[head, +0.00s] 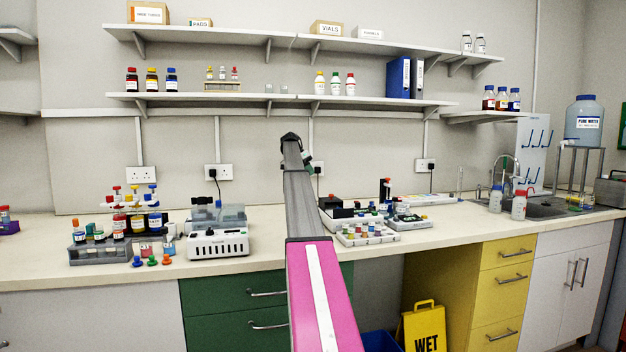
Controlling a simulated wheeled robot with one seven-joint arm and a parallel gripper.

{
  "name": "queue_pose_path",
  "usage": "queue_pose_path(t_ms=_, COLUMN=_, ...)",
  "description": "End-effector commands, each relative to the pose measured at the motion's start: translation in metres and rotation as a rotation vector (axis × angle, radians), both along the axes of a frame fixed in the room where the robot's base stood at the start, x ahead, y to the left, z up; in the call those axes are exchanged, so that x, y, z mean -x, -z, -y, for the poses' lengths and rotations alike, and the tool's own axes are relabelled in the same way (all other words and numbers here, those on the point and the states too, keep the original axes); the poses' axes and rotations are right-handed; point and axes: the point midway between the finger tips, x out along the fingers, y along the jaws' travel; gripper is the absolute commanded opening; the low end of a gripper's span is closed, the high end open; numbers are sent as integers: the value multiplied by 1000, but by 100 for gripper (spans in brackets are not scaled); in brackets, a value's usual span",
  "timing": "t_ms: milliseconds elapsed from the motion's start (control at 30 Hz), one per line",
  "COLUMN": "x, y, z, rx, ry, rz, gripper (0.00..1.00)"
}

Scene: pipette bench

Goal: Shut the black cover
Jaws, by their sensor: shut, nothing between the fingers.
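I cannot tell for sure which thing is the black cover. A black block-like part (328,202) shows just right of my arm, on low pale equipment at the back of the bench. A narrow dark upright piece with some red (384,190) stands further right. My arm rises through the middle of the picture and hides part of the bench. My gripper (307,162) shows only as a small dark piece at the arm's far end, in front of the wall. It is shut and empty, apart from the bench things. Its fingertips are too small to make out.
A white machine with translucent grey parts (218,244) stands left of my arm. Racks of bottles (100,250) are at far left. A tray of coloured caps (366,234) lies right of my arm. Shelves (280,100) hang above. A yellow wet sign (424,328) stands below the bench.

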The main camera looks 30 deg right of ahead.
Motion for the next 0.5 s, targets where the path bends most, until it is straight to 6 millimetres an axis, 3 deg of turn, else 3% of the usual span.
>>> queue_pose_path(t_ms=500, x=30, y=70, z=36, rx=-1, ry=1, rz=-1, gripper=0)
